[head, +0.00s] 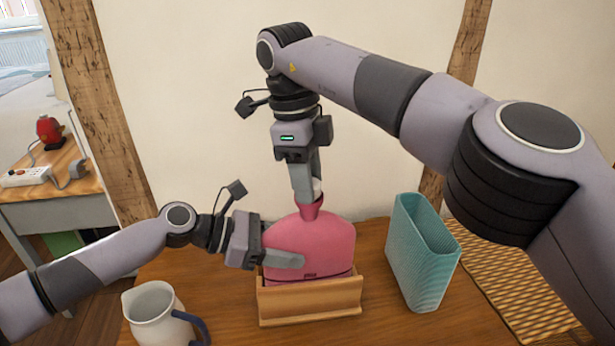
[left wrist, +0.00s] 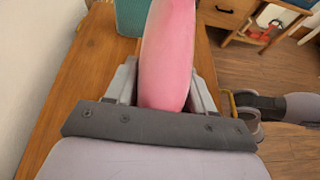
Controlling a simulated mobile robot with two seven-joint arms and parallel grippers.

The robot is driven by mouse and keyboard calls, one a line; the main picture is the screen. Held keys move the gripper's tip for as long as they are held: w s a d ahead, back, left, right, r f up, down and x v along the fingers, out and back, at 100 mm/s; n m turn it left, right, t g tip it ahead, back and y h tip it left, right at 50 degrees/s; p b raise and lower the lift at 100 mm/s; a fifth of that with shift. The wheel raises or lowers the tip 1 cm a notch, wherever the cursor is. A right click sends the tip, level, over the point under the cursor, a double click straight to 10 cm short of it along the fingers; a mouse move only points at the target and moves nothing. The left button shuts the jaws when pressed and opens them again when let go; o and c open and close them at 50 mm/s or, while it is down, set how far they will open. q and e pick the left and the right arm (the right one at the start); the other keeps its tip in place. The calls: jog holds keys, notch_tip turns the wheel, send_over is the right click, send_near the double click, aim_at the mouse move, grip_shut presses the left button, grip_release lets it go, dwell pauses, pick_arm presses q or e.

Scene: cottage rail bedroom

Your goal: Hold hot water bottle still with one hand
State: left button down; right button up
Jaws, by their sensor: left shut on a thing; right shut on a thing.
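The pink hot water bottle (head: 322,240) stands upright in a wooden holder (head: 312,302) on the table. My left gripper (head: 285,260) is shut on the bottle's body from the left side. In the left wrist view the bottle (left wrist: 167,55) sits between the two fingers of the left gripper (left wrist: 165,95). My right gripper (head: 312,185) points down from above at the bottle's neck (head: 312,207). It is shut on a small whitish piece, seemingly the stopper, at the mouth of the neck. The fingers hide most of that piece.
A white jug (head: 152,300) with a blue handle stands at the front left. A teal ribbed container (head: 420,255) stands right of the holder, by a woven mat (head: 490,275). A side table (head: 60,185) at the far left carries a red object (head: 49,131) and a power strip (head: 25,176).

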jog(key=m, duration=0.2)
jog(key=shift+f+m, duration=0.1)
jog(key=shift+m, duration=0.2)
jog(key=o, duration=1.3)
jog(key=r+n, duration=0.1)
jog(key=n, duration=0.2)
jog(key=shift+r, duration=0.35)
jog(key=r+n, duration=0.1)
jog(key=n, duration=0.1)
jog(key=r+n+t, duration=0.1)
jog(key=r+n, duration=0.1)
jog(key=n, duration=0.1)
jog(key=s+r+n, duration=0.1)
jog(key=n, duration=0.1)
jog(key=shift+a+r+n+y, duration=0.15)
jog(key=shift+a+n+y, duration=0.15)
jog(key=shift+n, duration=0.1)
jog(key=s+r+n+t, duration=0.1)
jog(key=r+n, duration=0.1)
jog(key=n, duration=0.1)
jog(key=r+n, duration=0.2)
jog(key=n, duration=0.2)
jog(key=s+r+n+t, duration=0.1)
jog(key=r+n, duration=0.1)
jog(key=n, duration=0.1)
jog(key=shift+s+n+t+y, duration=0.3)
jog(key=shift+s, duration=0.05)
